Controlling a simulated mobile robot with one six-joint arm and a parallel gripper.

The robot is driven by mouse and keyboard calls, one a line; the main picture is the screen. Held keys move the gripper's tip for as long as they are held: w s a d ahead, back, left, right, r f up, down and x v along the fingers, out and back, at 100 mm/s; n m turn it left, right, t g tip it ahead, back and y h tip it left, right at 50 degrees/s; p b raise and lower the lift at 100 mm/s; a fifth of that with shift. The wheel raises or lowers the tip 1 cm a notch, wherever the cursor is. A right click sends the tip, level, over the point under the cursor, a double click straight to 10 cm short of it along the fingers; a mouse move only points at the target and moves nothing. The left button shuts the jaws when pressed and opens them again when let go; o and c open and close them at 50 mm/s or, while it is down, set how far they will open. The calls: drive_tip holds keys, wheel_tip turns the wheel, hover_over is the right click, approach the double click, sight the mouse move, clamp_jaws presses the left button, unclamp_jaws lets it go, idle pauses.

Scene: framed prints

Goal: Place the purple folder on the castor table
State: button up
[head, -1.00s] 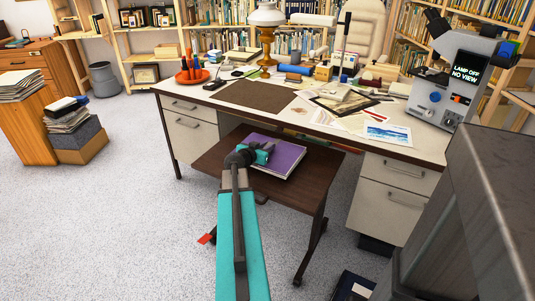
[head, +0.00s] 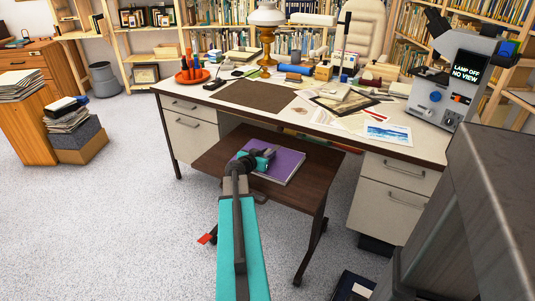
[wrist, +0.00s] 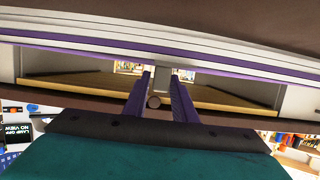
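The purple folder (head: 284,163) lies flat on the brown top of the castor table (head: 218,160), with its light page edges showing along the near side. I see no clear gap under it. My gripper (head: 259,158) is at the folder's left side, over its edge.
The castor table stands partly under a white desk (head: 225,98) with drawers on both sides. A microscope (head: 445,90) stands at the desk's right end. Stacked boxes (head: 80,140) are at the left. The carpet (head: 110,220) left of the table is clear.

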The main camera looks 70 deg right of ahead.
drive_tip(key=shift+o, duration=0.9)
drive_tip(key=v, duration=1.1)
drive_tip(key=shift+a, duration=0.25)
drive_tip(key=shift+a+r, duration=0.15)
drive_tip(key=shift+a, duration=0.1)
